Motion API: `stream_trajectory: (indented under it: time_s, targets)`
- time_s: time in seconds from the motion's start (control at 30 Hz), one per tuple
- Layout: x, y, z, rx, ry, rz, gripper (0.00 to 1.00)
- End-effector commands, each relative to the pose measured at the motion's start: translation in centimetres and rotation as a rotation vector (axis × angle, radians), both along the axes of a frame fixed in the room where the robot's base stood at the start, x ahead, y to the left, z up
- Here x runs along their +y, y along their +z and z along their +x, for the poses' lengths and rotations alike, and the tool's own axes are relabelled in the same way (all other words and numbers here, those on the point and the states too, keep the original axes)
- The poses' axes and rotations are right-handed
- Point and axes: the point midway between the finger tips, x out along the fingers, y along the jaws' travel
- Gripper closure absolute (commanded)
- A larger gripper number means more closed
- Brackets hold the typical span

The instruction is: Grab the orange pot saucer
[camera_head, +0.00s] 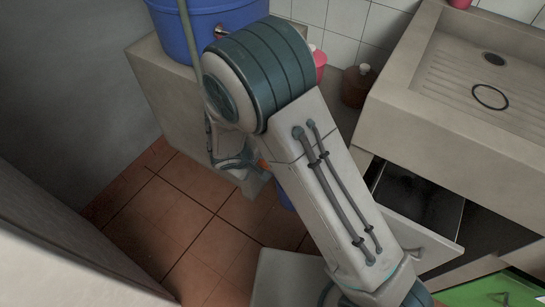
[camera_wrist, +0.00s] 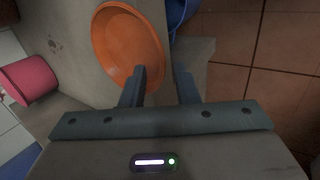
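The orange pot saucer (camera_wrist: 122,38) is a shallow round dish on a grey surface in the wrist view. My gripper (camera_wrist: 161,78) is open, with its two dark fingers apart. The left finger overlaps the lower part of the saucer in the picture, and the saucer's right rim shows between the fingers. I cannot tell whether either finger touches it. In the head view my gripper (camera_head: 236,162) is low beside the grey block, partly hidden by my arm. A small orange patch shows beside it; I cannot tell whether it is the saucer.
A blue bucket (camera_head: 205,25) stands on the grey block (camera_head: 160,85). A pink pot (camera_wrist: 27,79) is left of the saucer in the wrist view. A brown jar (camera_head: 357,87) stands near the sink counter (camera_head: 440,110). An open drawer (camera_head: 415,215) is at right. Tiled floor (camera_head: 180,215) lies lower left.

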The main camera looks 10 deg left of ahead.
Motion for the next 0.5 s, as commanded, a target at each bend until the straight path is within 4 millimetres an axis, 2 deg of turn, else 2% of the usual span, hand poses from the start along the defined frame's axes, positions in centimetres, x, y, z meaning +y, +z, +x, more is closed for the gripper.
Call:
stream_trajectory:
  time_s: [0.07, 0.2, 0.5]
  targets:
    - [0.02, 0.08, -0.01, 0.0, 0.0, 0.0, 0.72]
    - [0.02, 0.09, -0.02, 0.0, 0.0, 0.0, 1.0]
    - [0.02, 0.09, -0.05, 0.0, 0.0, 0.0, 1.0]
